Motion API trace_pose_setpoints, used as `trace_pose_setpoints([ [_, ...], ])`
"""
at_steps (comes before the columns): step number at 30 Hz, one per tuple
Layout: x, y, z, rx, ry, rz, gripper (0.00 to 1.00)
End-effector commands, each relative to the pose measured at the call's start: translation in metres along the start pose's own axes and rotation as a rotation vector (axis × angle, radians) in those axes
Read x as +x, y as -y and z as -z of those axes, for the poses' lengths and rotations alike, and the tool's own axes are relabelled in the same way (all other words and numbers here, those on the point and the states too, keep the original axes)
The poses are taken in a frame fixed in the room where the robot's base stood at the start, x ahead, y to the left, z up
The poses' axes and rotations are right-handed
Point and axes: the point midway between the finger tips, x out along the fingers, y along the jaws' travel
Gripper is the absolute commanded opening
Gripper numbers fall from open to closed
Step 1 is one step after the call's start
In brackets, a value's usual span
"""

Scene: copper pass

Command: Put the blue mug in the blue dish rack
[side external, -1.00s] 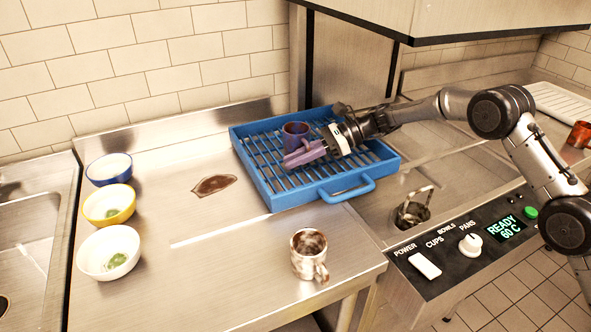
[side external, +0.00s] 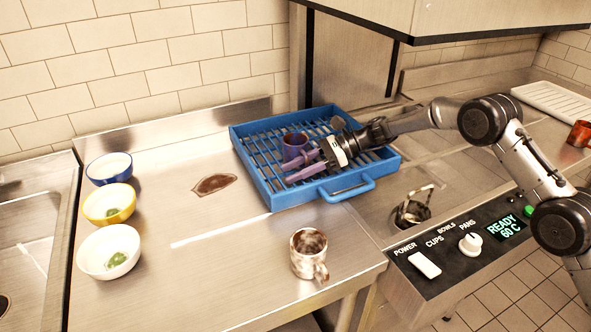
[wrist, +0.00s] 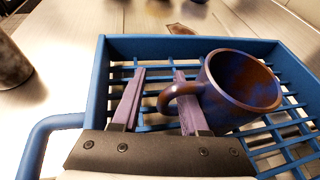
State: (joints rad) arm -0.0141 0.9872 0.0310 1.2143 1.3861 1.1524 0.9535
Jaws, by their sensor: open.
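The blue mug (side external: 294,146), mottled blue and brown, stands in the blue dish rack (side external: 345,187), toward its back left part. In the wrist view the mug (wrist: 240,85) looks upright over the slats, with its handle toward my gripper. My gripper (side external: 303,164) is low over the rack with its purple fingers apart.
A stained white mug (side external: 309,254) stands near the counter's front edge. A blue bowl (side external: 109,168), a yellow bowl (side external: 109,204) and a white bowl (side external: 108,252) line the left. A control panel (side external: 470,245) is at right. A brown spill (side external: 214,184) lies left of the rack.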

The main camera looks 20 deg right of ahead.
Motion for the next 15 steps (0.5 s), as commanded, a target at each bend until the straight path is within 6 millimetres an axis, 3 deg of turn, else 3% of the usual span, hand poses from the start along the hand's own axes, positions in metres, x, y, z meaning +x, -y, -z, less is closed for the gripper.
trace_pose_setpoints([
  [7, -0.012, 0.001, -0.003, 0.000, 0.000, 0.003, 0.44],
  [15, -0.065, 0.001, -0.003, 0.001, 0.000, 0.004, 0.44],
])
